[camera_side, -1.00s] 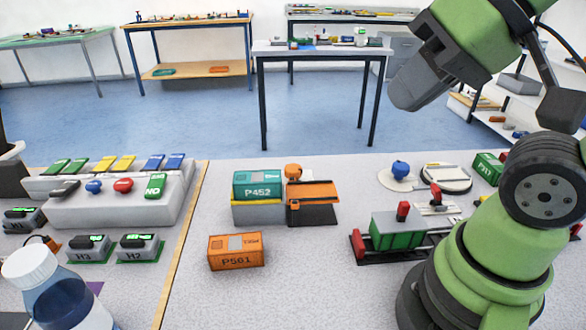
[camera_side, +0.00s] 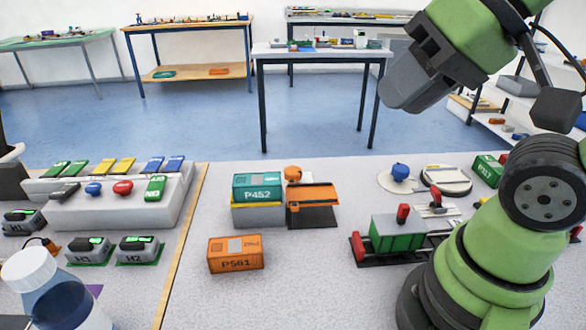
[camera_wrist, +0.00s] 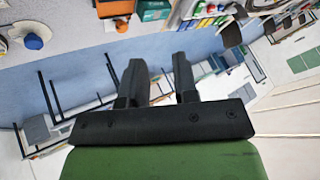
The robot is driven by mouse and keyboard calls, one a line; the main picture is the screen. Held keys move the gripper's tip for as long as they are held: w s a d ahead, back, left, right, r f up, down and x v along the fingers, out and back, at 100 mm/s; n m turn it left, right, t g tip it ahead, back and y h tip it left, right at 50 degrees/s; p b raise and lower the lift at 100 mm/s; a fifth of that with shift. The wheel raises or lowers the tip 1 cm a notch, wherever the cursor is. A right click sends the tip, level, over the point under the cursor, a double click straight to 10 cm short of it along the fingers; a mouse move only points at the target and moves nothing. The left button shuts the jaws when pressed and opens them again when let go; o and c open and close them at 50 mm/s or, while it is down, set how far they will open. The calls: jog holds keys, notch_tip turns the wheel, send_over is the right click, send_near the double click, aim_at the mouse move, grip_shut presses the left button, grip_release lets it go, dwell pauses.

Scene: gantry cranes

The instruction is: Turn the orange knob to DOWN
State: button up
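The orange knob (camera_side: 292,173) stands at the back of the small orange-and-dark crane unit (camera_side: 313,196), just right of the teal P452 box. I cannot read any DOWN mark. In the wrist view an orange round piece (camera_wrist: 121,26), apparently the knob, shows near the top edge, beyond my fingers. My gripper (camera_wrist: 157,66) is open and empty, with a clear gap between its two dark fingers. In the side view my gripper (camera_side: 398,92) is high above the table, right of the knob and well apart from it.
The teal P452 box (camera_side: 258,187) sits on a yellow-and-grey block left of the crane. An orange P561 box (camera_side: 235,254) lies in front. A blue knob (camera_side: 400,171) and green wagon (camera_side: 398,233) stand right. A button panel (camera_side: 118,205) is left.

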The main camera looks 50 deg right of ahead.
jog(key=o, duration=0.8)
jog(key=shift+m+g+h, duration=0.4)
jog(key=shift+g+h, duration=0.1)
jog(key=shift+h, duration=0.4)
jog(key=w+d, duration=0.1)
jog(key=w, duration=0.1)
jog(key=w+d, duration=0.1)
jog(key=w, duration=0.3)
jog(key=shift+w+d+f, duration=0.25)
jog(key=shift+d+f, duration=0.05)
jog(key=shift+d, duration=0.1)
jog(key=shift+c, duration=0.2)
jog(key=m+g+h, duration=0.1)
jog(key=g+h, duration=0.1)
send_over(293, 170)
jog(key=s+a, duration=0.2)
jog(key=s, duration=0.2)
notch_tip(293, 170, down, 18)
jog(key=x, duration=1.1)
jog(key=shift+d, duration=0.15)
jog(key=shift+r, duration=0.1)
jog(key=c, duration=0.9)
